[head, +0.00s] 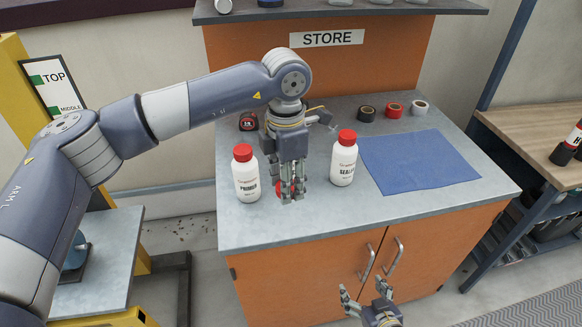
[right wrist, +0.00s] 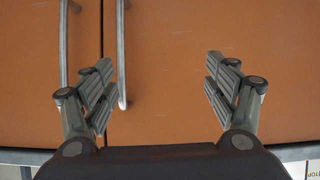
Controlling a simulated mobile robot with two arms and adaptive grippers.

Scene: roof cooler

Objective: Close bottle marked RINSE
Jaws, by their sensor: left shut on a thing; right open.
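My left gripper (head: 291,192) points down at the counter, between two white bottles. It is shut on a small red thing (head: 279,188), probably a cap, mostly hidden by the fingers. The bottle marked PRIMER (head: 246,178), with a red cap, stands upright left of the gripper. The bottle marked SEALER (head: 343,162), also red-capped, stands upright to its right. I cannot make out a bottle marked RINSE in either view. My right gripper (head: 364,291) is open and empty in front of the cabinet doors; its spread fingers show in the right wrist view (right wrist: 160,95).
A blue cloth (head: 420,162) lies on the grey counter (head: 330,215). Tape rolls (head: 394,110) and a tape measure (head: 248,122) sit at the back. The cabinet has metal handles (head: 394,255). A wooden bench (head: 530,130) stands right, with a dark bottle (head: 563,152).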

